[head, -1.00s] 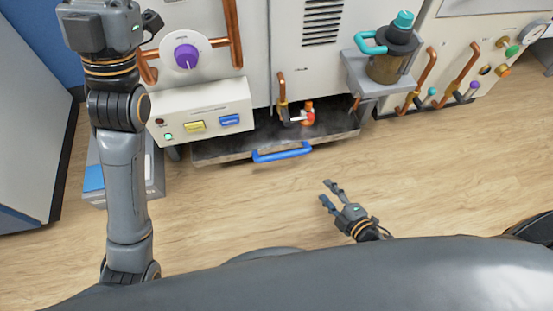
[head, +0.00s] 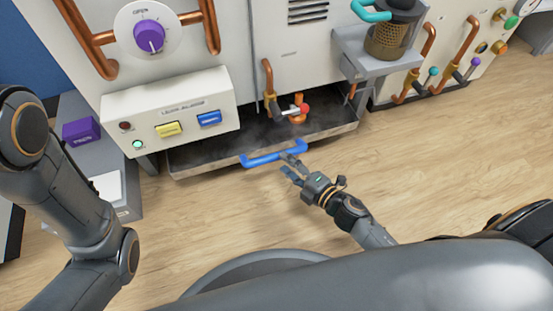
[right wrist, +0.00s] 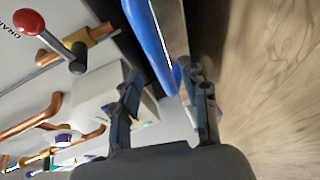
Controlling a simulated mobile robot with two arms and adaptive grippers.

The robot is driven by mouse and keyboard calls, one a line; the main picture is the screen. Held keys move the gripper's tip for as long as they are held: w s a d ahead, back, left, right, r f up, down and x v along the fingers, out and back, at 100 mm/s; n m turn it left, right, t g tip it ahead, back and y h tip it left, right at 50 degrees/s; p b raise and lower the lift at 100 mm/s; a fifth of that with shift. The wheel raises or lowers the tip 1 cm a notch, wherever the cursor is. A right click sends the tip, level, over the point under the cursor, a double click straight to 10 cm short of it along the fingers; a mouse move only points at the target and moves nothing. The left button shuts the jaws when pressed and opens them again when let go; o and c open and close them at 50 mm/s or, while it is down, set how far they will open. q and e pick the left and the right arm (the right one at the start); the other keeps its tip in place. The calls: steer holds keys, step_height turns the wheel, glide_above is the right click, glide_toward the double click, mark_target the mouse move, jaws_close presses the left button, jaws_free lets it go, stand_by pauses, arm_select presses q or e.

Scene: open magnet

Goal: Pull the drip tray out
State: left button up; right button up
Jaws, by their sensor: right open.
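The drip tray (head: 205,160) is a shallow dark metal tray low in the front of the white machine, with a blue bar handle (head: 259,160) along its front edge. My right gripper (head: 291,163) is open at the right end of the handle. In the right wrist view the blue handle (right wrist: 150,42) runs down toward the space between the open fingers (right wrist: 161,78); whether they touch it I cannot tell. Nothing is gripped. My left arm shows at the left of the head view, but its gripper is out of view.
A copper tap with a red-tipped lever (head: 299,108) stands over the tray. A button box (head: 180,110) is above left, and a bracket with a canister (head: 388,40) is at the right. A grey platform with a purple box (head: 81,132) stands left. Wooden floor (head: 440,170) in front is clear.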

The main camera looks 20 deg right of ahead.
mark_target(277, 157)
steer(key=b+x, duration=0.1)
steer(key=x, duration=0.4)
steer(key=shift+f, duration=0.1)
jaws_close()
